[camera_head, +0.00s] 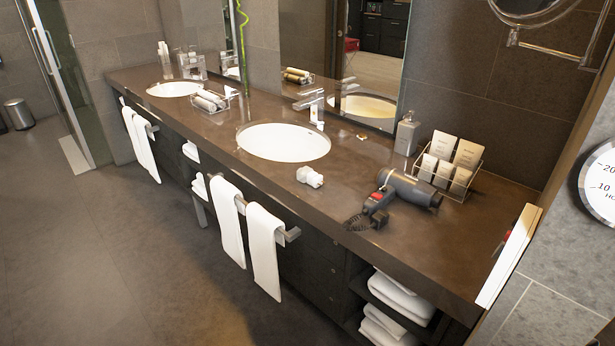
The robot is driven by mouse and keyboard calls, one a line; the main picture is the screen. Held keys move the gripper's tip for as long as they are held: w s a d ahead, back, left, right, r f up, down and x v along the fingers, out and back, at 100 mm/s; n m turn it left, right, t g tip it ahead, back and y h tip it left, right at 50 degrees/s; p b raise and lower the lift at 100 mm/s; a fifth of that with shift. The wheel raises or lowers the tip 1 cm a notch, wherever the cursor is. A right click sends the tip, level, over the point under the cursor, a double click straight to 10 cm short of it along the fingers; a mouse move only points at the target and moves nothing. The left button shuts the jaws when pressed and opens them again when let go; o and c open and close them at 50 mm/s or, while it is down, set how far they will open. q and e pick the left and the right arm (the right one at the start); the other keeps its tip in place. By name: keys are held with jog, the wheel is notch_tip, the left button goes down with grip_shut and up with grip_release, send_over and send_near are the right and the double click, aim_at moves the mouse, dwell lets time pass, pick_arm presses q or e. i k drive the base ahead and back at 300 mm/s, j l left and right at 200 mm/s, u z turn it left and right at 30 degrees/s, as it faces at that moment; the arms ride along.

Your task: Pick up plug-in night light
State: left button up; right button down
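A small white plug-in device, which looks like the night light (310,177), lies on the dark brown vanity counter (460,242). It is just in front of and to the right of the nearer sink (284,142), close to the counter's front edge. Its finer details are too small to tell. Neither of my grippers shows in the head view.
A dark hair dryer (408,188) with a coiled cord lies right of the night light. Behind it stand a soap dispenser (406,134) and a wire rack of packets (450,164). White towels (264,250) hang below the front edge. The counter's right front is clear.

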aim_at(306, 174)
jog(key=i, duration=0.2)
jog(key=i+j+z, duration=0.75)
jog(key=i+j, duration=0.15)
jog(key=i, duration=0.1)
